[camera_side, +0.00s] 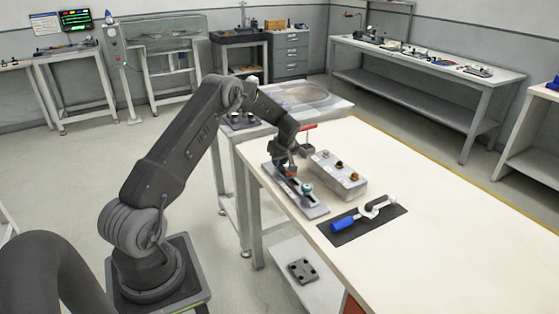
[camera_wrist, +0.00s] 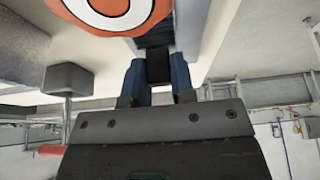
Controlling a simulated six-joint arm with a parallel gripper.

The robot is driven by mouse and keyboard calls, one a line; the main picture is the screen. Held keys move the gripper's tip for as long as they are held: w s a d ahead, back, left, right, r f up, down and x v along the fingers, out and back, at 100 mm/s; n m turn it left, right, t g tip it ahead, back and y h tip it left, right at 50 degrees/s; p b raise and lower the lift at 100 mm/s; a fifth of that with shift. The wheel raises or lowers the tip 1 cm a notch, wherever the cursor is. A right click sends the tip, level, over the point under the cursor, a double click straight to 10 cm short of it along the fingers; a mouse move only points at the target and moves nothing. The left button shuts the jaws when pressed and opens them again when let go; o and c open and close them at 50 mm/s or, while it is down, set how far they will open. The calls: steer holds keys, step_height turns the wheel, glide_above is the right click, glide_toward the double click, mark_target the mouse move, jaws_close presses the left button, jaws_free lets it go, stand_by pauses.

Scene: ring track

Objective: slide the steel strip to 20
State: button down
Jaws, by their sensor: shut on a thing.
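A long grey track plate (camera_side: 311,208) lies near the left edge of the white bench, with a dark slot and small orange and teal parts on it. My gripper (camera_side: 291,172) is down over its far half. In the wrist view my gripper (camera_wrist: 158,78) has its two blue fingers shut on a dark block (camera_wrist: 158,65). I cannot tell whether this block belongs to the steel strip. The strip itself and any scale marks, including 20, cannot be made out. An orange and white round part (camera_wrist: 115,12) fills the top of the wrist view.
A grey block with several knobs (camera_side: 340,176) stands close to the right of the track. A blue-handled tool (camera_side: 345,225) lies on a black mat (camera_side: 388,215) nearer the camera. A red-handled part (camera_side: 308,127) stands behind my gripper. The bench's right side is clear.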

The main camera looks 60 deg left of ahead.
steer(key=shift+a, duration=1.05)
steer(key=c, duration=1)
jaws_free()
steer(key=shift+o, duration=0.2)
steer(key=shift+d+r, duration=0.1)
steer(key=v, duration=1.3)
steer(key=shift+d+r, duration=0.15)
steer(key=shift+r, duration=0.1)
